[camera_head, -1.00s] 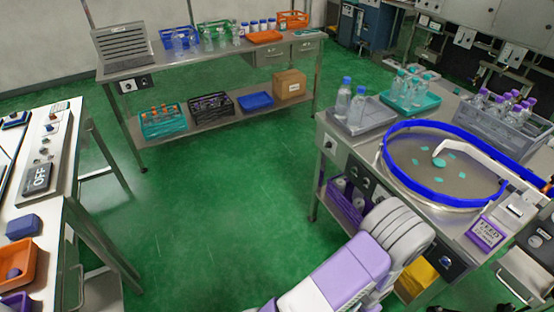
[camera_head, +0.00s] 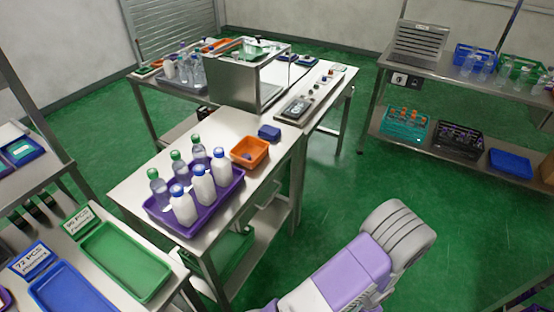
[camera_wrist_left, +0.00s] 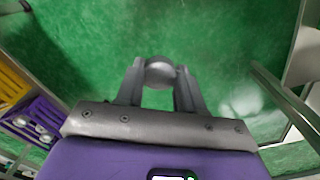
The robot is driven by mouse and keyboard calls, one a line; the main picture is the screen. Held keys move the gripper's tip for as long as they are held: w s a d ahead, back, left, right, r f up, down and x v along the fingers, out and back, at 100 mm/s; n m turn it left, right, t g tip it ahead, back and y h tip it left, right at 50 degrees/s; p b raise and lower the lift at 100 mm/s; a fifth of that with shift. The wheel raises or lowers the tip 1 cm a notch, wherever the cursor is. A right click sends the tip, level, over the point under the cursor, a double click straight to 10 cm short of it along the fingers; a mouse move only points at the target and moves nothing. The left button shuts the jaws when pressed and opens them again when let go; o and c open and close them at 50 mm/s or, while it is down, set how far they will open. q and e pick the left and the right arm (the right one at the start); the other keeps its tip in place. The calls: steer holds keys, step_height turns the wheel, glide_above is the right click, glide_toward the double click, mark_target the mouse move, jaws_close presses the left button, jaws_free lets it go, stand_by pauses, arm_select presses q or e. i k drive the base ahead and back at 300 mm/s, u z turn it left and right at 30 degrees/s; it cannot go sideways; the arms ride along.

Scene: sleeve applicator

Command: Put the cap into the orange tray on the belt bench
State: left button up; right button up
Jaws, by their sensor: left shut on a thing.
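In the left wrist view my left gripper (camera_wrist_left: 160,84) is shut on a round grey cap (camera_wrist_left: 160,71), held between its fingertips above the green floor. The orange tray (camera_head: 262,158) is in the head view, on the near bench (camera_head: 239,122) left of centre. A small bluish-purple thing lies in the tray. The gripper is away from the tray. In the head view an arm of mine (camera_head: 350,270) shows at the lower middle, but its fingers cannot be seen. My right gripper is in neither view.
A purple crate (camera_head: 239,183) of bottles stands left of the orange tray, and a small blue box (camera_head: 269,132) behind it. A metal housing (camera_head: 245,80) stands farther back. Green (camera_head: 126,262) and blue trays lie at lower left. Open green floor lies right of the bench.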

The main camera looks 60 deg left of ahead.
mark_target(254, 151)
steer(key=u, duration=1.55)
